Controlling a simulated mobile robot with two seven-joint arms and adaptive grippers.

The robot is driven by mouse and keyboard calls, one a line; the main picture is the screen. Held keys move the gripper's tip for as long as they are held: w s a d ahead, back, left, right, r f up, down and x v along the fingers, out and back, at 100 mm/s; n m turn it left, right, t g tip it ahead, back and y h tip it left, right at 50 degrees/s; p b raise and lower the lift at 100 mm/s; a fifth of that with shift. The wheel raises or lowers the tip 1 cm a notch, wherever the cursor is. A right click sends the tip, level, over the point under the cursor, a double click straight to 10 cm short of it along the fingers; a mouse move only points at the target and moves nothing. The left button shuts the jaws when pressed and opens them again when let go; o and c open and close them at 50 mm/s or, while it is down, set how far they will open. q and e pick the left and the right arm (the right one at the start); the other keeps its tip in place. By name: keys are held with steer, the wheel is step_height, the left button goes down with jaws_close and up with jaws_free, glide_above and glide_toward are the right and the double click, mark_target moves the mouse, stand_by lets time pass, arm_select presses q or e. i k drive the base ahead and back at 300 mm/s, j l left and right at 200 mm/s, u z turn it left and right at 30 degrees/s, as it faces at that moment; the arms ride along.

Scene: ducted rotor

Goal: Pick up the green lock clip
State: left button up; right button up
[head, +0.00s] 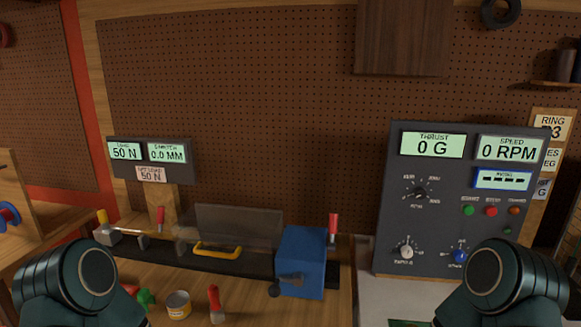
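A small green object (145,297) lies on the wooden bench at the lower left, partly hidden behind my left arm. It may be the green lock clip, but it is too small and covered to be sure. Only rounded dark teal links of my two arms show, at the lower left and lower right corners. Neither gripper is in the picture.
A small can (178,305) and a red-handled tool (216,304) stand near the green object. Behind them is a black rail with a yellow handle (217,251), clear guard and blue block (301,262). A grey control panel (455,200) stands right.

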mark_target(144, 297)
steer(key=u, duration=1.05)
